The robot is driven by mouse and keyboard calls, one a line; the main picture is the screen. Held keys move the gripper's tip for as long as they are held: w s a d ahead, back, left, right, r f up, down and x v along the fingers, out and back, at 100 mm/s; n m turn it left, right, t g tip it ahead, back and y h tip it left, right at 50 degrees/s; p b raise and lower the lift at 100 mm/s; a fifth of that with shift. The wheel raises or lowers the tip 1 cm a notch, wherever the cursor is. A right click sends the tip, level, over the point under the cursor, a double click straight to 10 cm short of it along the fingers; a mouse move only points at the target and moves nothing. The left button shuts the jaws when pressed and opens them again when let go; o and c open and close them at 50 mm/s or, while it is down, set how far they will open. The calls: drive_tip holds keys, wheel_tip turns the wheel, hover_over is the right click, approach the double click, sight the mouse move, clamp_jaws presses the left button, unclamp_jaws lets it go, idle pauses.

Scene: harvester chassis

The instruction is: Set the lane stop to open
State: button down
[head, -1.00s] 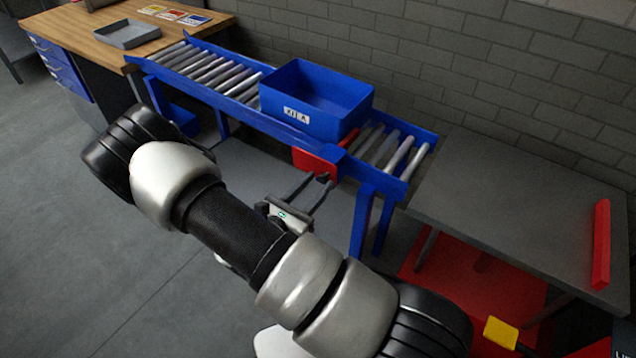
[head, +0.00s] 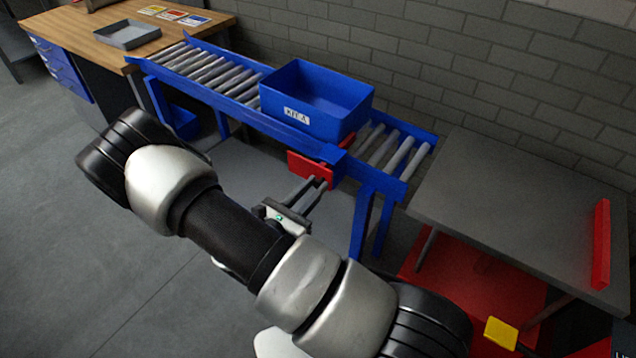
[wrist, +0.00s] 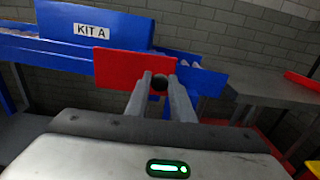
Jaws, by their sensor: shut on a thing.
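The lane stop is a red plate (head: 306,167) on the near side of the roller conveyor, beside the blue bin. In the wrist view the red plate (wrist: 118,68) fills the middle, and a dark round knob (wrist: 160,82) shows in front of it. My gripper (head: 319,184) is at the plate from the near side. In the wrist view my gripper (wrist: 160,80) has its two fingers shut on the knob. The blue bin (head: 316,125), labelled KIT A, sits on the rollers just behind the plate. A red piece also shows at the conveyor rail behind the plate.
The blue conveyor (head: 215,98) slopes from the wooden bench (head: 80,35) toward a grey table (head: 520,205) with a red bar (head: 601,245) at its far right end. Rollers right of the bin are bare. A brick wall runs behind. Floor at left is clear.

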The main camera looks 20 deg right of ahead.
drive_tip(key=v, duration=0.8)
drive_tip(key=shift+s+a, duration=0.2)
drive_tip(key=shift+a, duration=0.05)
drive_tip(key=c, duration=1.6)
unclamp_jaws()
drive_tip(key=v, duration=1.7)
drive_tip(key=shift+s+a+f, duration=0.1)
drive_tip(key=shift+s+a, duration=0.05)
